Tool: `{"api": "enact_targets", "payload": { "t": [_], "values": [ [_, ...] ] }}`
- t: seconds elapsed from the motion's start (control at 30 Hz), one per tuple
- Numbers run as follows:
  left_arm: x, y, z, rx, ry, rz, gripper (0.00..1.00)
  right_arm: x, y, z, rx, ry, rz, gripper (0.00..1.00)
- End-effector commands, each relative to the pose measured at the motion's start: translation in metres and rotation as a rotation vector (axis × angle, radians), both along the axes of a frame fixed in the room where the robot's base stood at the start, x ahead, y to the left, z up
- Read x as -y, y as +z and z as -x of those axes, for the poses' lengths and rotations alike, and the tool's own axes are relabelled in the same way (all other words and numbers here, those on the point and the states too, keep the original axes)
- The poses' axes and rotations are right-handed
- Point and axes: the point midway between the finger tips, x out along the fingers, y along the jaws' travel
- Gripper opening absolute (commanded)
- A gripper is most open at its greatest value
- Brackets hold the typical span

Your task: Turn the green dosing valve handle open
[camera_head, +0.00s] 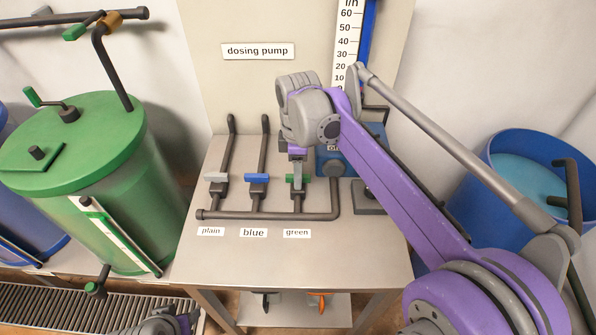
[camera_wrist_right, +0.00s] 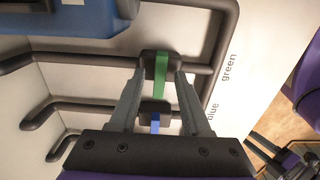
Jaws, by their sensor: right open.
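The green dosing valve handle (camera_head: 306,179) sits on the rightmost of three valve pipes on the bench, behind the "green" label. It lies crosswise to its pipe. In the right wrist view the green handle (camera_wrist_right: 161,76) stands between the two fingers of my right gripper (camera_wrist_right: 160,84), with a gap on either side. My right gripper (camera_head: 297,184) is open and points down over the valve, hiding part of the handle in the head view. A grey and purple part of my left arm shows at the bottom edge of the head view; its fingers cannot be made out.
The blue valve handle (camera_head: 256,178) and the plain grey handle (camera_head: 216,178) stand to the left, both crosswise to their pipes. The dark manifold pipe (camera_head: 240,215) runs in front. A blue pump box (camera_head: 336,163) stands close on the right. The bench front is clear.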

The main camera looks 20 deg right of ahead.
Motion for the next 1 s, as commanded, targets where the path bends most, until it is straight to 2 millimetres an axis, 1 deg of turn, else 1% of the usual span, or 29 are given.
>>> {"api": "enact_targets", "payload": {
  "t": [0.13, 0.4, 0.77, 1.0],
  "values": [
    [0.0000, 0.0001, 0.0000, 0.000, 0.000, 0.000, 0.50, 0.0000, 0.0003, -0.0001, 0.000, 0.000, 0.000, 0.47],
    [0.0000, 0.0001, 0.0000, 0.000, 0.000, 0.000, 0.50, -0.0001, 0.0005, 0.0000, 0.000, 0.000, 0.000, 0.00],
    [0.0000, 0.0005, -0.0001, 0.000, 0.000, 0.000, 0.50, -0.0001, 0.0007, 0.0000, 0.000, -0.006, 0.000, 0.00],
    [0.0000, 0.0044, -0.0007, 0.001, 0.000, 0.000, 0.50, -0.0002, 0.0014, -0.0002, 0.000, -0.078, 0.000, 0.00]
  ]
}}
